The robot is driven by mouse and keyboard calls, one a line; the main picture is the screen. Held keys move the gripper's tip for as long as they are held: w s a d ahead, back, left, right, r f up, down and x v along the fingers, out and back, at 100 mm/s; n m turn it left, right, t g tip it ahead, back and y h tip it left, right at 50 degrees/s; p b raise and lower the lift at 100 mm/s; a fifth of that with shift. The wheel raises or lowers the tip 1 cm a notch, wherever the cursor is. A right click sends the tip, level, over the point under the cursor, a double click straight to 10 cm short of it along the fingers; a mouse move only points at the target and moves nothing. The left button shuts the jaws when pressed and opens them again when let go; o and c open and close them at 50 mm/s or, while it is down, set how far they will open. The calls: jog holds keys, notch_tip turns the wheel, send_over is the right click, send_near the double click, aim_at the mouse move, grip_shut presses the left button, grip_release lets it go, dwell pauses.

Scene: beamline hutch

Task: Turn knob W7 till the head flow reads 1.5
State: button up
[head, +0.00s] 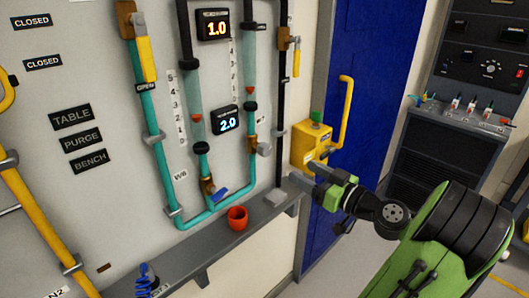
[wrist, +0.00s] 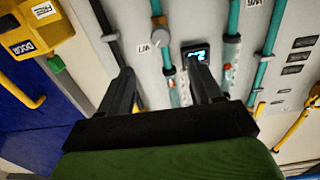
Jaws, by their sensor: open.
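A pale grey round knob (head: 264,149) sticks out beside the right flow tube, by a brass valve body, in the head view. In the wrist view a knob (wrist: 160,21) lies beyond the fingers, near a small tag (wrist: 143,49) that seems to read W7. I cannot tell which display is the head flow. My gripper (head: 306,178) is open and empty, right of the knob and apart from it.
A yellow door box (head: 308,143) with a yellow handle is close to my gripper. A grey ledge (head: 205,258) carries a red cup (head: 237,218) and a blue coil (head: 146,281). A blue-handled valve (head: 220,192) sits left of the knob. Dark pipe (head: 281,90) runs between gripper and knob.

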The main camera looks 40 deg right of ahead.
aim_at(268, 152)
jog(key=w, duration=0.5)
jog(key=w+p, duration=0.1)
jog(key=w, duration=0.9)
jog(key=shift+a, duration=0.25)
jog(key=c, duration=1)
jog(key=shift+c, duration=0.2)
